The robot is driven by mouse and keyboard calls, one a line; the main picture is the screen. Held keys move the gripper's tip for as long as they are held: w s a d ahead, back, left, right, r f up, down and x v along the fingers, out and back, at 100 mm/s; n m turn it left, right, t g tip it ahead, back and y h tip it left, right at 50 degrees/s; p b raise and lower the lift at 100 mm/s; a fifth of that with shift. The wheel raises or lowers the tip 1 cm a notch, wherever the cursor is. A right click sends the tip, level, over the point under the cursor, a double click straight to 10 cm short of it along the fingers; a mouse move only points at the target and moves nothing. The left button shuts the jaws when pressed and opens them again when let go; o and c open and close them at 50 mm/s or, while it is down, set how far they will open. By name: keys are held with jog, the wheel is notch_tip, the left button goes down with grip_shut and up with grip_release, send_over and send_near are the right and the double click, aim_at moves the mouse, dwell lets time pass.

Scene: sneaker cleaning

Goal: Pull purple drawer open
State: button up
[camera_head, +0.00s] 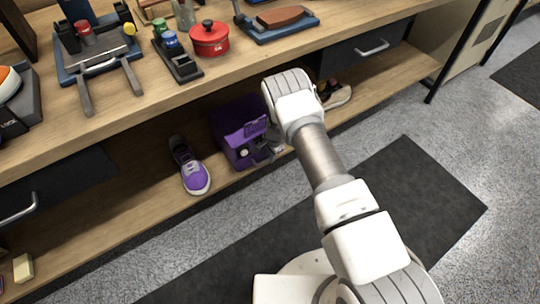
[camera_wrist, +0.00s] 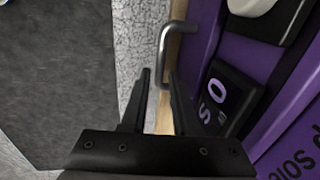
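The purple drawer unit (camera_head: 228,127) stands on the lower shelf under the workbench. In the wrist view its purple front (camera_wrist: 204,40) fills the right side, with a grey metal bar handle (camera_wrist: 163,48) along its left part. My gripper (camera_wrist: 159,74) is open, and the lower end of the handle shows between its two dark fingertips. I cannot tell whether either finger touches the handle. In the head view my gripper (camera_head: 268,150) is at the front of the purple unit, partly hidden by my arm. The drawer looks shut, but my arm hides part of it.
A purple sneaker (camera_head: 190,167) lies left of the unit on the shelf (camera_head: 120,215). Another shoe (camera_head: 337,95) is to the right, behind my arm. The workbench top (camera_head: 50,140) overhangs the shelf. The floor with a dark mat (camera_head: 420,190) is clear in front.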

grip_shut()
dwell(1.1)
